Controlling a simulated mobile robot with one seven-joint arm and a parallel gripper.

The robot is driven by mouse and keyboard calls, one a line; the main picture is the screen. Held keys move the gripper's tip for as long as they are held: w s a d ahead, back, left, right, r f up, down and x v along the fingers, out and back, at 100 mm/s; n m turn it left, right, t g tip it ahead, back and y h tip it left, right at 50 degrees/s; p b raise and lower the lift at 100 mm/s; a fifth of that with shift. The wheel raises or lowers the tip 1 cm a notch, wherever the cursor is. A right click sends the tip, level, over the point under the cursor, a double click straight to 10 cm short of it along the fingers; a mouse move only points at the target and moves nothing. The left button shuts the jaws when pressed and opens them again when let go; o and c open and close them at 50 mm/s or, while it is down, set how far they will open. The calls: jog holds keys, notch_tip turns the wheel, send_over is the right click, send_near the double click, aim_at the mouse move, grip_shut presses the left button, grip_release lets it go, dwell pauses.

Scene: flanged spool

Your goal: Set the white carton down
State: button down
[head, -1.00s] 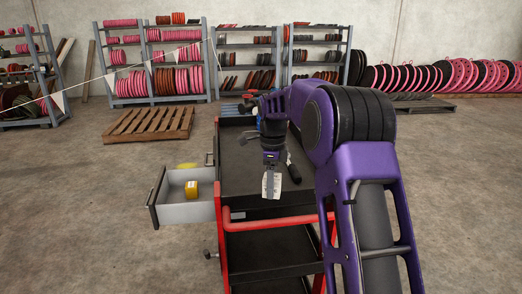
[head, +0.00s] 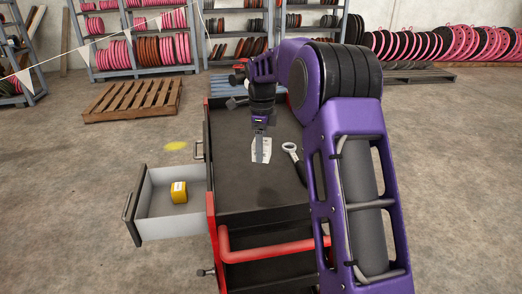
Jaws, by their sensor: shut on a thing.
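The white carton (head: 255,156) is small and pale. It shows in the head view at the lower end of my gripper (head: 262,146), partly hidden by a dark finger. My gripper points down and is shut on the carton. The carton is over the black top of the red tool cart (head: 255,194). I cannot tell whether its lower edge touches that top.
The cart's open drawer (head: 155,228) sticks out left and holds a yellow box (head: 179,192). A wooden pallet (head: 132,99) lies on the floor behind. The cart top's front part is clear.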

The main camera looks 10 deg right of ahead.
aim_at(262, 182)
notch_tip(262, 182, down, 9)
jog(key=shift+s+b, duration=0.1)
jog(key=shift+b, duration=0.3)
jog(key=shift+f, duration=0.15)
jog(key=shift+c, duration=0.6)
grip_release()
notch_tip(262, 182, up, 12)
jog(key=shift+r+p, duration=0.15)
jog(key=shift+p, duration=0.55)
